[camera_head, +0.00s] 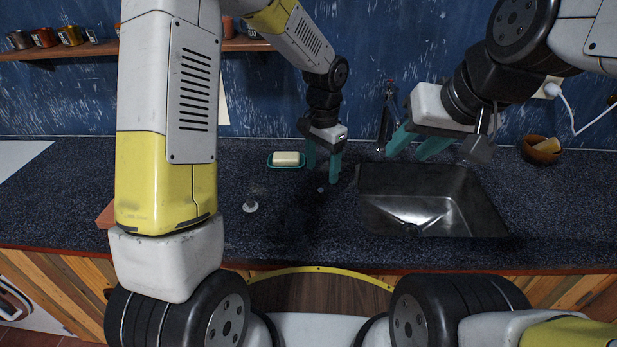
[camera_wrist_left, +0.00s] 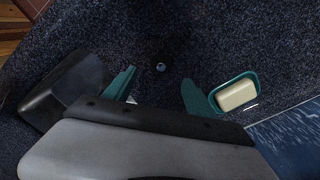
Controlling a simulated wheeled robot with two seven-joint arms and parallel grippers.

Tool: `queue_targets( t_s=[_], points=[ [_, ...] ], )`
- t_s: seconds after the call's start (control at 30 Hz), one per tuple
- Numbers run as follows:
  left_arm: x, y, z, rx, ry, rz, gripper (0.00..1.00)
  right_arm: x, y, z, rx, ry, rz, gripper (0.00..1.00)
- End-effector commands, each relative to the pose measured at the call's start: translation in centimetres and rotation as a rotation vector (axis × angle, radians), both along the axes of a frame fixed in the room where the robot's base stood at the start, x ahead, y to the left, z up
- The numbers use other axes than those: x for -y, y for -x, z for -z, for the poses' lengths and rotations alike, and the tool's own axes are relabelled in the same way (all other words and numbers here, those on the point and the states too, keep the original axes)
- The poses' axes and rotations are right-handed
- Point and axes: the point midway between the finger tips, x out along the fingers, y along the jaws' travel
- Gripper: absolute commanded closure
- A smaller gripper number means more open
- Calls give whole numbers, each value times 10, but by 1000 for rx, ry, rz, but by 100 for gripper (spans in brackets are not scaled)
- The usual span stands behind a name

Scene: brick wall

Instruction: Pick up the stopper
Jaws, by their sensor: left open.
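A small round piece, which looks like the stopper (camera_head: 320,189), lies on the dark speckled counter left of the sink (camera_head: 440,207). It also shows in the left wrist view as a small dark disc with a pale centre (camera_wrist_left: 161,67). My left gripper (camera_head: 323,168) is open and empty, pointing down above the counter just behind the stopper. In the left wrist view the stopper lies just beyond the gap between its fingertips (camera_wrist_left: 158,78), not touched. My right gripper (camera_head: 414,148) has its fingers apart and empty, above the sink's back edge.
A teal soap dish (camera_head: 271,165) with pale soap (camera_head: 286,158) stands left of my left gripper. A small white round object (camera_head: 250,206) is on the counter further left.

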Motion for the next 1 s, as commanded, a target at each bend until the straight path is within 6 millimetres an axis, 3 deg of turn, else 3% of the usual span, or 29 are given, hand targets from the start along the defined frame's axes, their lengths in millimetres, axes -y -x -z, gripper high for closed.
queue_targets(
  t_s=[0.6, 0.87, 0.9, 1.0],
  points=[
    [-1, 0, 75, -6, -1, 3, 35, 0, 0, 0, 0, 0, 0, 61],
    [-1, -1, 79, -3, 0, 3, 35, 0, 0, 0, 0, 0, 0, 61],
    [-1, -1, 79, -3, 0, 3, 37, 0, 0, 0, 0, 0, 0, 61],
    [-1, -1, 79, -3, 0, 3, 57, 0, 0, 0, 0, 0, 0, 61]
  ],
)
